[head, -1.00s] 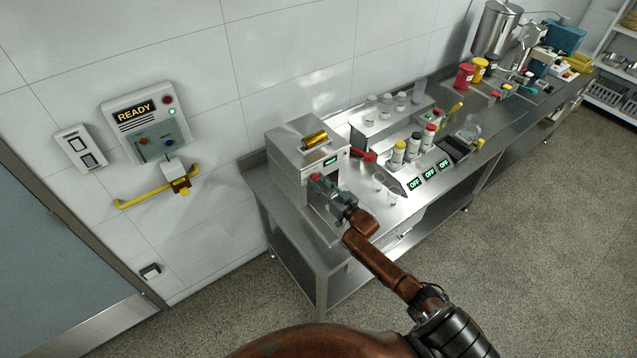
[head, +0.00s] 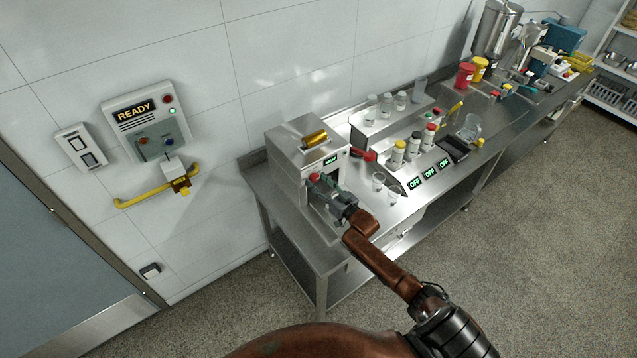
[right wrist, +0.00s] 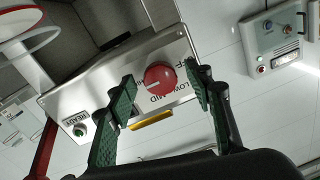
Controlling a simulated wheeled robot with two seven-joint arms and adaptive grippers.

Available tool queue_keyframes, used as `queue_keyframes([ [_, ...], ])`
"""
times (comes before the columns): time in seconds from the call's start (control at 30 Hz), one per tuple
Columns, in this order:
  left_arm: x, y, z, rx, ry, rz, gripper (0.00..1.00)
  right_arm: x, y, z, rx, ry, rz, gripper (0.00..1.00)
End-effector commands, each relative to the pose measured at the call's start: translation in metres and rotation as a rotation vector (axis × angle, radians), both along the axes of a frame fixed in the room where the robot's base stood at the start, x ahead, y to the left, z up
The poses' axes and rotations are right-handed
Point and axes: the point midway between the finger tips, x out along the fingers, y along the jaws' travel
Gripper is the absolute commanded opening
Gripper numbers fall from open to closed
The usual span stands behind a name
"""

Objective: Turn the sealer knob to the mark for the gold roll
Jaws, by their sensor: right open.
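The steel sealer (head: 288,165) stands at the near left end of the bench, with a gold roll (head: 315,138) on top. Its red knob (right wrist: 160,77) shows in the right wrist view, with a white pointer line toward the picture's left. LOW and MID are readable on the plate beside it; other lettering is partly covered. My right gripper (head: 322,187) is at the sealer's front. In the right wrist view its green-padded fingers (right wrist: 160,78) are open, one on each side of the knob, with visible gaps. My left gripper is not in view.
A red handle (head: 364,155) sticks out at the sealer's right. Clear cups (head: 378,181) and several capped bottles (head: 398,153) stand farther right on the bench.

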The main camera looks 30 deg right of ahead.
Motion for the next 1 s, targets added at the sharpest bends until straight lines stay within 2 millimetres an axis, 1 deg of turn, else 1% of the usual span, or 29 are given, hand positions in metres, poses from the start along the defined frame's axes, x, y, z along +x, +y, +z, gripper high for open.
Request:
queue_keyframes([
  [0.2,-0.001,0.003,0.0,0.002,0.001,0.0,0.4,0.0,0.0,0.001,-0.001,-0.002,0.0,0.47],
  [0.33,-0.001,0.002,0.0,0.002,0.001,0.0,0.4,-0.01,-0.002,0.001,-0.001,-0.001,0.0,0.47],
  [0.47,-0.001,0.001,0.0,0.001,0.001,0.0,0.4,-0.032,-0.006,0.0,-0.002,0.0,-0.001,0.47],
  [0.7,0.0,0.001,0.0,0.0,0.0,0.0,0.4,-0.082,-0.012,0.0,-0.001,0.0,-0.001,0.47],
  [0.8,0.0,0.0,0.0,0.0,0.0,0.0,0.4,-0.098,-0.014,0.0,-0.001,0.0,0.0,0.47],
  [0.9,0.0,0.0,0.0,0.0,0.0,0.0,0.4,-0.11,-0.015,0.0,-0.001,0.0,0.0,0.47],
  [1.0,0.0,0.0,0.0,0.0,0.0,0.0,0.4,-0.116,-0.016,0.0,-0.001,-0.001,0.0,0.47],
])
